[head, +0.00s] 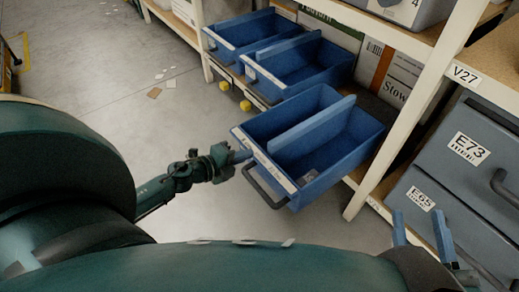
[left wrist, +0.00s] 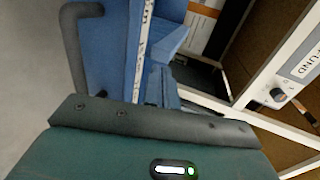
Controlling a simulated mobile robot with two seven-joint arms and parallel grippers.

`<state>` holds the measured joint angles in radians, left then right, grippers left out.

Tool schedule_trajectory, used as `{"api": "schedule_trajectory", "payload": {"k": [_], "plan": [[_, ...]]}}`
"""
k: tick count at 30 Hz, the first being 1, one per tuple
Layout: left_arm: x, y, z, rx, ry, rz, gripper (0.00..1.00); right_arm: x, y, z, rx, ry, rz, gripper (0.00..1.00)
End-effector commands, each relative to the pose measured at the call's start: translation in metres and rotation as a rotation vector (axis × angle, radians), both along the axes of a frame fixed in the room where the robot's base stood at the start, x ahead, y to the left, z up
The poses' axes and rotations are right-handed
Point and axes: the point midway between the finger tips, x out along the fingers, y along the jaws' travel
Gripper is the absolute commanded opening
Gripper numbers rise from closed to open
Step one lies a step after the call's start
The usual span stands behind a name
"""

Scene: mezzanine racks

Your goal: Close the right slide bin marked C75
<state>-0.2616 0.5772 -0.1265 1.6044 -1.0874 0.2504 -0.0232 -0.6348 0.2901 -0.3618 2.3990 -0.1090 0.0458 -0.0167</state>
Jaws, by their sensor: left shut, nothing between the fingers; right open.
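A blue slide bin (head: 350,163) with a lengthwise divider sticks out from the rack in the middle of the head view. Its dark handle (head: 266,190) and a white label strip are on its front; I cannot read C75 on it. In the left wrist view the bin front (left wrist: 106,55) fills the upper left. My left gripper (head: 243,156) is shut and empty at the left end of the bin front, close to it; contact is unclear. The left fingers also show in the wrist view (left wrist: 161,88). My right gripper (head: 422,236) is open and empty at lower right, before the grey drawers.
Grey drawers marked E73 (head: 468,147) and E65 (head: 420,199) stand at right. A pale rack post (head: 418,107) rises beside the bin. The floor at left is mostly clear.

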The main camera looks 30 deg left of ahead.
Motion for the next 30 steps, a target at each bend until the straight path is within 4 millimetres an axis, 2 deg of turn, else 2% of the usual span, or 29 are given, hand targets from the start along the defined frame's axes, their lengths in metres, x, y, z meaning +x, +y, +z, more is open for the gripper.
{"api": "schedule_trajectory", "payload": {"k": [1,4,10,30], "plan": [[0.011,-0.004,-0.004,0.001,-0.004,-0.001,0.0,0.0,0.0,-0.002,0.006,-0.002,0.003,0.44],[0.026,-0.01,-0.003,0.002,-0.004,-0.001,0.0,0.0,0.001,0.001,0.012,-0.005,0.005,0.44],[0.044,-0.018,-0.004,0.0,0.0,0.0,0.0,0.0,0.001,0.001,0.015,-0.004,0.006,0.44],[0.053,-0.022,-0.003,-0.001,-0.001,0.001,0.0,0.0,0.001,0.003,0.013,-0.004,0.006,0.44]]}}
